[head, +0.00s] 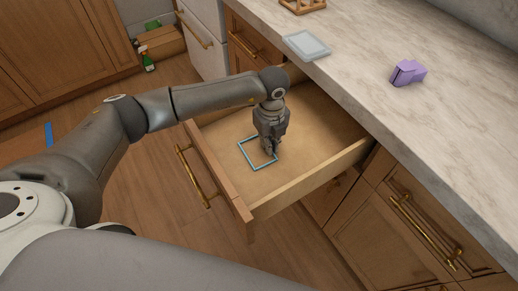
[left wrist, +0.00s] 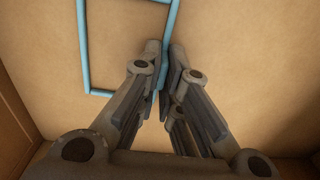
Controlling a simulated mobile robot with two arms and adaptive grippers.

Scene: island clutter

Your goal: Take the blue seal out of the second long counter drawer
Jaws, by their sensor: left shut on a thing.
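The blue seal (head: 246,156) is a thin square ring inside the open counter drawer (head: 312,178), near its front panel. It also shows in the left wrist view (left wrist: 84,45), over the drawer's bare wooden floor. My left gripper (head: 270,151) points down into the drawer at the ring's right side. In the left wrist view its fingertips (left wrist: 163,58) are closed on one side of the ring near a corner. Whether the ring touches the floor or is slightly lifted is hard to tell. My right gripper is out of view.
The marble counter (head: 440,120) overhangs the drawer's back. On it are a grey tray-like slab (head: 307,46), a purple object (head: 407,73) and a wooden rack (head: 303,5). Bottles (head: 148,60) stand by a box (head: 162,42) on the floor. A blue strip (head: 49,134) lies at left.

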